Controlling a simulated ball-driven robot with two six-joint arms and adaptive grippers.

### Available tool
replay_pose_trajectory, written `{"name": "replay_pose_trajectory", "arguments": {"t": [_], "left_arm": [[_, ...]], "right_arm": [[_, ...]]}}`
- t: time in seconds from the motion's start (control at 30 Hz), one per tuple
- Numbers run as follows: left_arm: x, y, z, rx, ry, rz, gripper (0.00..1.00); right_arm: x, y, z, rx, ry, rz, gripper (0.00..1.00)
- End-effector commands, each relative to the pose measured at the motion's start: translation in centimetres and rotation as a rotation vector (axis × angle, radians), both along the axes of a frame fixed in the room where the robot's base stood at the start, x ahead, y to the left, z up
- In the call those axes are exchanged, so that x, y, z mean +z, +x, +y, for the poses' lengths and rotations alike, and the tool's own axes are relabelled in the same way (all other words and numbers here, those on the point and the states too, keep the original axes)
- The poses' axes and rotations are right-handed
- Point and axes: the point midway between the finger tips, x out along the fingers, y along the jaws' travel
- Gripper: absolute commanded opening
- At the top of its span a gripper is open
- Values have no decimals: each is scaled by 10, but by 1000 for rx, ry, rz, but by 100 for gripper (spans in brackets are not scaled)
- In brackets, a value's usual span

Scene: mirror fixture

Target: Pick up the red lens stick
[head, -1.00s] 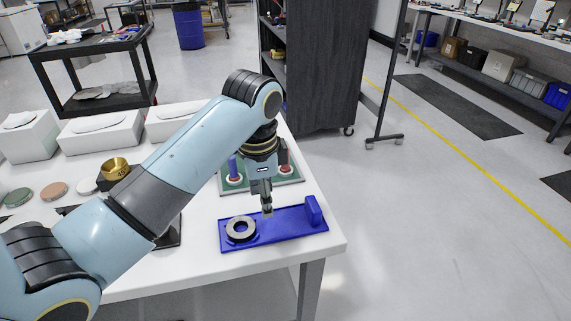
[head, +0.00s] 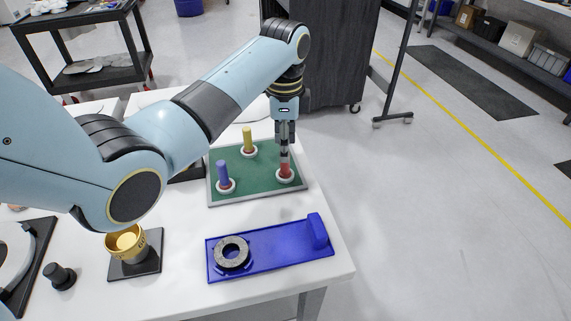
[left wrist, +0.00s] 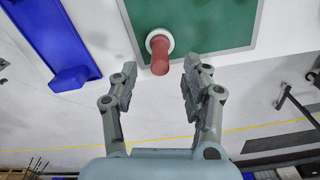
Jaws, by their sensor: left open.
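The red lens stick (head: 285,171) stands upright in a white ring holder at the right of the green board (head: 248,184). My left gripper (head: 284,151) is directly above the red stick in the head view, pointing down, with its fingers around or just over the stick's top. In the left wrist view the red stick (left wrist: 160,56) lies just beyond the open fingertips of my gripper (left wrist: 160,78), roughly between them. Contact is not visible. A blue stick (head: 222,172) and a yellow stick (head: 247,138) stand on the same board. My right gripper is not in view.
A blue fixture (head: 285,257) holding a dark ring (head: 231,252) lies in front of the board. A gold cup (head: 125,243) on a black base stands at left. The table's right edge is close to the board. A dark cabinet (head: 335,60) stands behind.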

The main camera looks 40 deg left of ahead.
Motion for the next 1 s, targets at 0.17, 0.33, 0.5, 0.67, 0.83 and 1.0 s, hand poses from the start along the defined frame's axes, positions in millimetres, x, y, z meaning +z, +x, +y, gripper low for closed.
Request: {"name": "replay_pose_trajectory", "arguments": {"t": [0.17, 0.33, 0.5, 0.67, 0.83, 1.0], "left_arm": [[-18, 0, 0, 0, 0, 0, 47], [-38, 0, 0, 0, 0, 2, 47], [-64, 1, -1, 1, -1, 1, 47], [-72, 1, -1, 0, 1, -1, 47], [-71, 1, -1, 0, 1, -2, 46], [-71, 1, 0, 0, 1, -2, 24]], "right_arm": [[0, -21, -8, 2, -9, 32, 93], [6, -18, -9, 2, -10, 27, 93], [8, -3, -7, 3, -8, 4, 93], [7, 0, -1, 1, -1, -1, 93], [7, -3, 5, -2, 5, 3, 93], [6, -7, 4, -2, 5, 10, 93]]}}
